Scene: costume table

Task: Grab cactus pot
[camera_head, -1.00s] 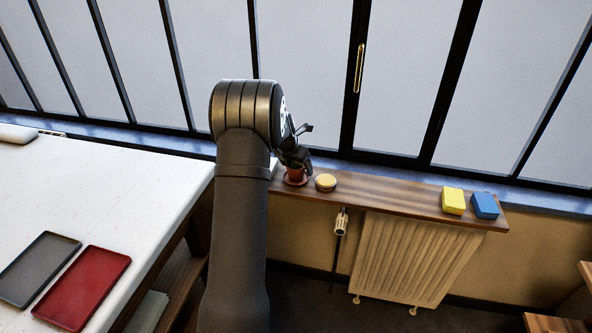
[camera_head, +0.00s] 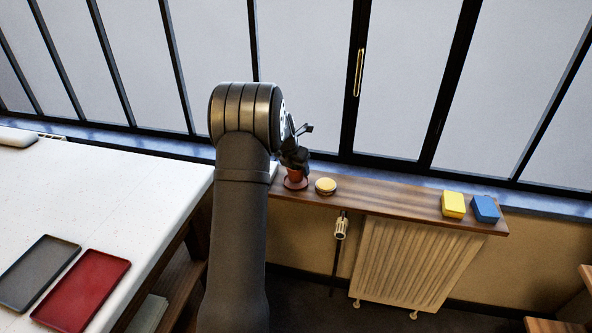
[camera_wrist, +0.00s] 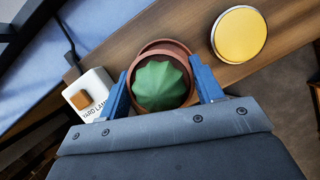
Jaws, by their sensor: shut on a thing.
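The cactus pot is a small terracotta pot (camera_head: 295,174) with a round, ribbed green cactus (camera_wrist: 160,86) in it. It is on the wooden shelf above the radiator, with a reddish saucer (camera_head: 294,184) beneath it. In the wrist view my gripper (camera_wrist: 160,86) has one blue finger on each side of the pot, shut on it. In the head view my gripper (camera_head: 294,158) comes down over the pot from above and hides the cactus. The pot looks upright; I cannot tell whether it touches the saucer.
A round yellow-topped tin (camera_head: 325,185) stands close to the pot's right. Yellow (camera_head: 453,204) and blue (camera_head: 485,208) blocks lie at the shelf's right end. Window frames rise behind.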

